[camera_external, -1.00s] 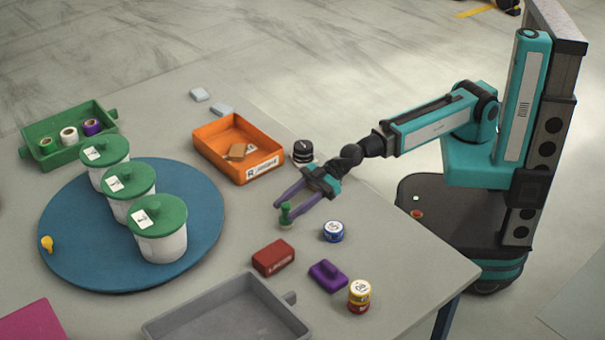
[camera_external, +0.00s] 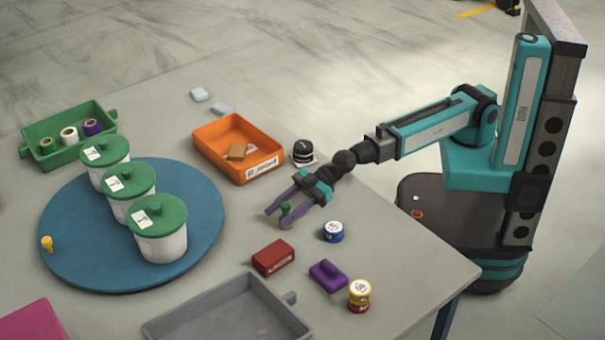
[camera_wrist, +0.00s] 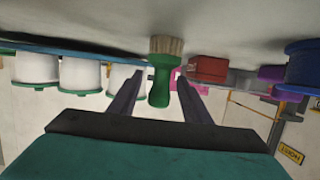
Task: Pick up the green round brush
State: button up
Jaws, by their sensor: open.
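The green round brush (camera_external: 285,209) stands on the table between the fingers of my gripper (camera_external: 277,218) in the external view. In the wrist view the brush (camera_wrist: 160,82) has a green handle and pale bristles against the table top, and appears upside down. My gripper (camera_wrist: 158,85) is open, with one purple finger on each side of the handle. A gap shows between the handle and each finger in the wrist view. The near finger partly hides the brush's base in the external view.
A blue turntable (camera_external: 75,269) with white tubs is at left.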

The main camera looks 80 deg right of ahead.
jog(key=shift+x, duration=1.15)
grip_shut()
